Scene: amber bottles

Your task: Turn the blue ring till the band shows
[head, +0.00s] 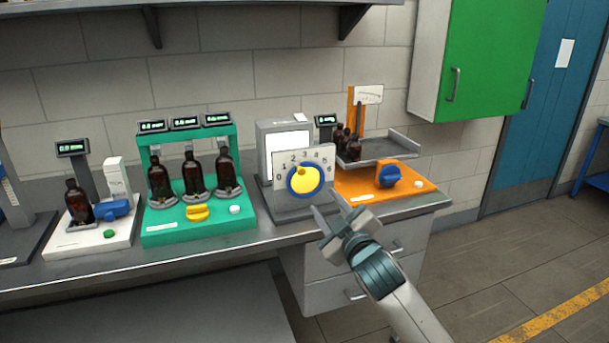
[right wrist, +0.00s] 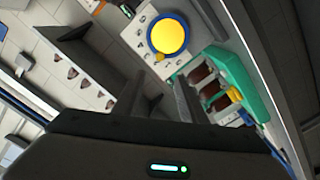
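The blue ring (head: 290,187) surrounds a yellow round knob (head: 306,181) on a white plate (head: 325,157) numbered 0 to 5. A small pointer at the knob's upper left is near the 2. The ring (right wrist: 149,41) and the knob (right wrist: 168,37) also show in the right wrist view, beyond the fingertips. My right gripper (head: 333,212) is open and empty, below and to the right of the ring and apart from it. Any band on the ring is too small to make out. My left gripper is not in view.
A green stand (head: 160,232) with several amber bottles is left of the dial's grey unit (head: 263,155). An orange base (head: 350,188) with a blue knob (head: 389,175) and a grey tray (head: 405,141) is right. A white base (head: 75,238) with one bottle stands far left.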

